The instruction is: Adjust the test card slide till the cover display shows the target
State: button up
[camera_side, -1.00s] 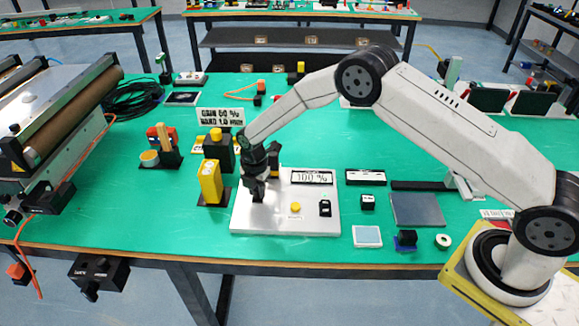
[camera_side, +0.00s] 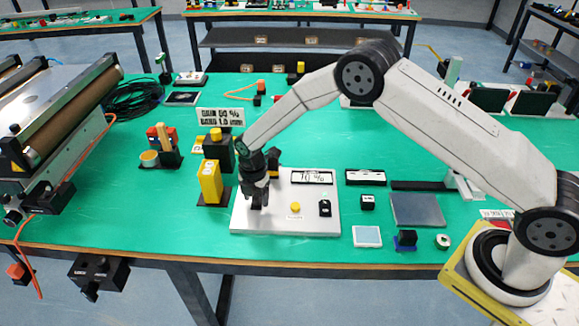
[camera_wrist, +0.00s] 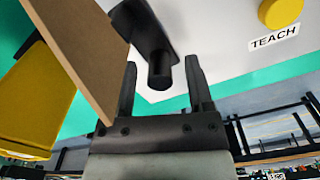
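The white panel (camera_side: 266,226) lies on the green table and carries a display (camera_side: 312,177) that appears to read 70 %. A sign (camera_side: 221,117) behind seems to read GAIN 60 % with a BAND line below; its digits are blurred. My gripper (camera_side: 258,204) is low over the panel's left part. In the wrist view, its fingers (camera_wrist: 161,75) stand apart on either side of a black knob (camera_wrist: 160,72), with a gap on each side. A tan card-like plate (camera_wrist: 80,50) stands left of the fingers. I cannot tell whether it belongs to the slide.
A yellow block (camera_side: 210,181) stands close to my gripper's left and also shows in the wrist view (camera_wrist: 35,95). A yellow TEACH button (camera_side: 295,207) and a black switch (camera_side: 325,208) are on the panel's right. A roller machine (camera_side: 50,110) fills the left.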

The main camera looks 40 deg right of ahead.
jog(key=shift+r, duration=0.1)
jog(key=shift+r, duration=3.8)
jog(key=shift+s+d+r+m, duration=0.2)
jog(key=shift+d+r+m, duration=0.05)
jog(key=shift+r+m, duration=0.1)
jog(key=s+d+r+m+t, duration=0.1)
jog(key=s+d+r+m, duration=0.2)
jog(key=s+m, duration=0.4)
jog(key=s+d+r+m, duration=0.3)
jog(key=s+d+m, duration=0.1)
jog(key=s+m, duration=0.3)
jog(key=s+d+r+m+t, duration=0.1)
jog(key=s+d+r+m, duration=0.2)
jog(key=s+m, duration=0.4)
jog(key=s, duration=0.3)
jog(key=shift+s+d+m+t, duration=0.3)
jog(key=shift+s+d+m, duration=0.05)
jog(key=shift+s+d, duration=0.05)
